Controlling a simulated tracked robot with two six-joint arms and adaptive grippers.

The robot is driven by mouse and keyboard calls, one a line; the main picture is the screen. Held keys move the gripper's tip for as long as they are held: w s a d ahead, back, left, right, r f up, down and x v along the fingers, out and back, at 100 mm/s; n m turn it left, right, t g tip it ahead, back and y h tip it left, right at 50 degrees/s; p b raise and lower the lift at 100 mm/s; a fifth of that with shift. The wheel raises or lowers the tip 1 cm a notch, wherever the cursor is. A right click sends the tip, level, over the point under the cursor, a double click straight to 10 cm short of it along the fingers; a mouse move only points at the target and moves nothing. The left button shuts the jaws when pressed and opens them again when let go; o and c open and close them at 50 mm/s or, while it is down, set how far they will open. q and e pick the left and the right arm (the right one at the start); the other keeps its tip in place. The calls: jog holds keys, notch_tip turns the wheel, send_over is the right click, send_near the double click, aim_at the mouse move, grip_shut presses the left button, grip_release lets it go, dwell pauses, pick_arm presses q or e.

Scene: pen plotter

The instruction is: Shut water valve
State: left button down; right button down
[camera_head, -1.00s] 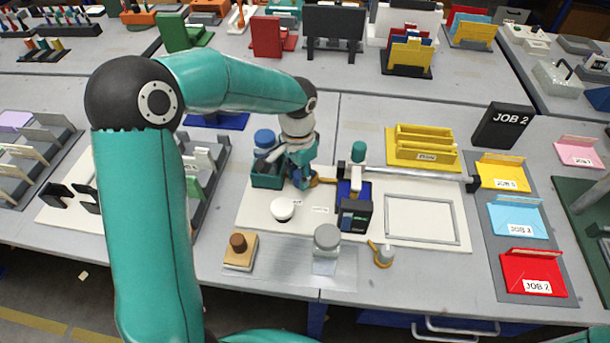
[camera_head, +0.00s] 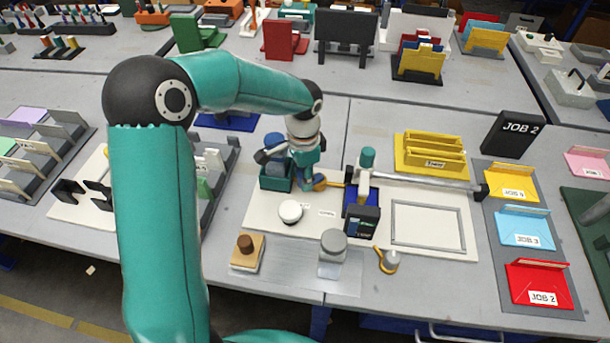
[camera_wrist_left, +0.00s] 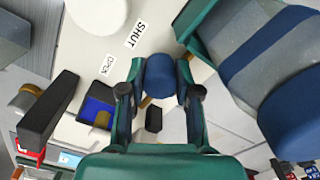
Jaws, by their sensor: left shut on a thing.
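The water valve has a blue handle, seen in the left wrist view as a rounded blue knob (camera_wrist_left: 160,76) between my fingers. My left gripper (camera_head: 306,185) reaches down to it at the back of the white board, and in the left wrist view the gripper (camera_wrist_left: 160,82) is shut on the handle. A brass part (camera_head: 336,184) shows just right of the gripper. Labels SHUT (camera_wrist_left: 137,33) and OPEN (camera_wrist_left: 107,66) lie on the board beside the valve. The fingers hide much of the valve, so its exact angle cannot be told. My right gripper is not in view.
A teal holder (camera_head: 276,184) with a blue-capped bottle (camera_head: 274,141) stands close left of the gripper. A white round knob (camera_head: 290,211) sits in front. A blue-and-black device (camera_head: 362,220) stands to the right, by a grey roller bar (camera_head: 425,180).

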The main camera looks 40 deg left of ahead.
pick_arm(q)
jog(key=c, duration=1)
grip_release()
jog(key=shift+w+a+r, duration=0.1)
jog(key=shift+w+r, duration=0.05)
jog(key=shift+w, duration=0.05)
jog(key=shift+c, duration=0.2)
jog(key=shift+o, duration=1.2)
jog(key=shift+s, duration=0.1)
notch_tip(320, 180, up, 12)
